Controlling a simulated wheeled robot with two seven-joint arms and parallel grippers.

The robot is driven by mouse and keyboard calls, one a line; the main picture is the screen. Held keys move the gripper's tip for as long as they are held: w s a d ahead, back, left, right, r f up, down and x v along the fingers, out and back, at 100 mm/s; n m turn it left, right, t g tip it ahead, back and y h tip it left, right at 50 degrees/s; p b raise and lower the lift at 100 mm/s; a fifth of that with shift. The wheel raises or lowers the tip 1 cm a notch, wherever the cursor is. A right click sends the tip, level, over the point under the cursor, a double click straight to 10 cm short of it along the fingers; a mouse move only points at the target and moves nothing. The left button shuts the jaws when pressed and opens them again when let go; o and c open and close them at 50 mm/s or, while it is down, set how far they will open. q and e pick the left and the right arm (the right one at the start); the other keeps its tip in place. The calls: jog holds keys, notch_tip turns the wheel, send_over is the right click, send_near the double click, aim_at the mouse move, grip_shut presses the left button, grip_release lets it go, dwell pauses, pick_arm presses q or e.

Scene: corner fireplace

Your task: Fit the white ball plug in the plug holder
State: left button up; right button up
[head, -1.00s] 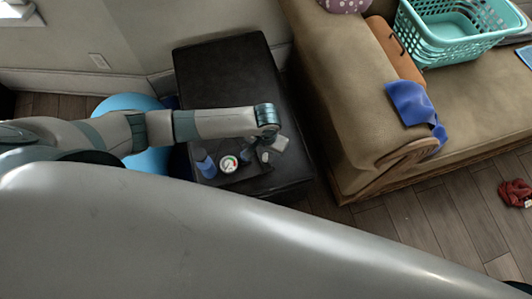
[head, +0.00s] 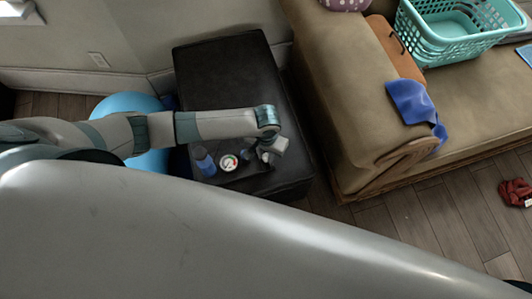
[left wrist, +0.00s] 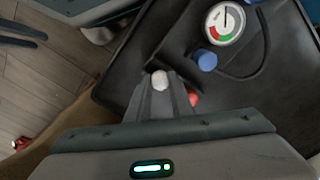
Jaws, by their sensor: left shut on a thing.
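The white ball plug (left wrist: 160,80) shows in the left wrist view between the fingertips of my left gripper (left wrist: 162,88), which is shut on it. In the head view the left gripper (head: 265,157) is over the near end of the black ottoman (head: 222,65), and the plug is too small to make out. I cannot clearly identify the plug holder. A blue knob-like part (left wrist: 205,60) is just right of the fingertips in the wrist view, and a red piece (left wrist: 193,98) is partly hidden behind the right finger. My right gripper is not in view.
A round gauge (head: 228,163) and a blue bottle-like part (head: 204,161) are on the ottoman, with a dark hose near the gauge. A light-blue ball (head: 143,160) is at left, partly behind my arm. A brown sofa (head: 340,110) stands right. The ottoman's far part is clear.

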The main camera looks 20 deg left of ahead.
pick_arm(q)
jog(key=shift+f, duration=0.75)
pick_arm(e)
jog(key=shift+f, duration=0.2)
pick_arm(q)
jog(key=o, duration=1)
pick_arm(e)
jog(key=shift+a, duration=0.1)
pick_arm(q)
notch_tip(320, 180, up, 18)
jog(key=shift+f+p, duration=0.25)
jog(key=shift+p, duration=0.2)
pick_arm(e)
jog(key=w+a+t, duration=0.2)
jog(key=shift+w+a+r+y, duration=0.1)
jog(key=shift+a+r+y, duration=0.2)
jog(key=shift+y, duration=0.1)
